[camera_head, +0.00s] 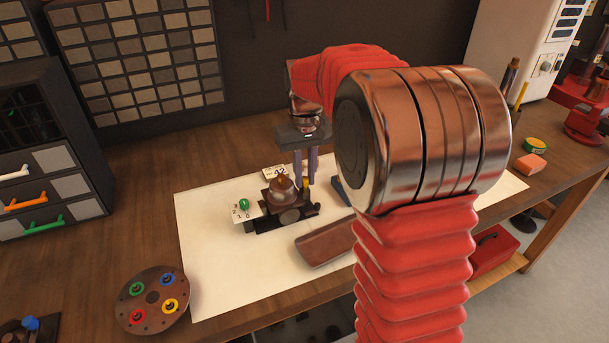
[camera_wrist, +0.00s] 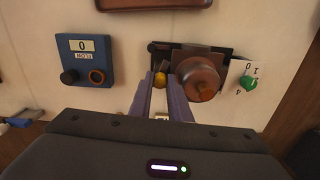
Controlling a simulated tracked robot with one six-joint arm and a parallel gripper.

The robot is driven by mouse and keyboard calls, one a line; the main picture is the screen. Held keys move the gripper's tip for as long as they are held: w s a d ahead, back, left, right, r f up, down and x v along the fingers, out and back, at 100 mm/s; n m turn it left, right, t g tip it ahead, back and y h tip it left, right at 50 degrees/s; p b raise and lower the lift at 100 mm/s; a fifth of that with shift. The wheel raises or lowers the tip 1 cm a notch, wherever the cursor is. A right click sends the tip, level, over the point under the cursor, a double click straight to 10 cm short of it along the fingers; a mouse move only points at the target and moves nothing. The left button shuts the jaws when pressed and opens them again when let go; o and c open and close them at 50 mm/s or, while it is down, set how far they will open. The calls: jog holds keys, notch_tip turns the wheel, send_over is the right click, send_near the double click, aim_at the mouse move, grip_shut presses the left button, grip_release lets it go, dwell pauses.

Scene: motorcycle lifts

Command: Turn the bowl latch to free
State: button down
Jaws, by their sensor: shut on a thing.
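A copper-coloured bowl (camera_head: 283,188) sits on a dark fixture (camera_head: 290,216) on the white mat; the bowl also shows in the wrist view (camera_wrist: 199,78). Beside the bowl is a small yellow knob (camera_wrist: 160,79), which I take for the bowl latch; a sliver of yellow shows in the head view (camera_head: 306,183). My gripper (camera_head: 305,180) points down at that side of the bowl. In the wrist view its two purple-grey fingers (camera_wrist: 161,84) are shut on the yellow knob. The fingers hide the lower part of the knob.
A green knob (camera_head: 244,204) with a marked card stands on the bowl's other side. A blue box (camera_wrist: 84,62) marked 0 lies near the fixture. A brown tray (camera_head: 326,243) is in front. A round plate (camera_head: 152,300) with coloured rings is at the front left.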

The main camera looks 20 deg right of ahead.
aim_at(305, 177)
jog(key=shift+n, duration=2)
jog(key=c, duration=1.7)
grip_release()
jog(key=shift+o, duration=0.2)
notch_tip(305, 177, up, 14)
jog(key=shift+f, duration=0.15)
